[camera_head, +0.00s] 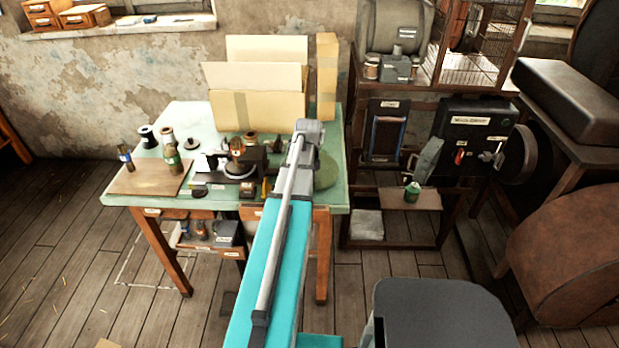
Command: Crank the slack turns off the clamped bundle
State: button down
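I cannot make out a clamped bundle for certain. A small dark device (238,166) with a brownish round top stands on the green table, left of my arm. At the right, a black labelled box (465,130) has a red part and a small crank-like handle (491,156) on its front. A dark round wheel (519,154) stands just right of it. My teal and grey arm (275,255) reaches up over the table's front edge. My gripper does not show; the far end of the arm hides what lies behind it.
A brown rounded object (570,250) is at far right. Floor at left is mostly clear.

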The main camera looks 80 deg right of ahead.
jog(key=shift+c, duration=2.4)
grip_release()
jog(key=shift+r, duration=0.15)
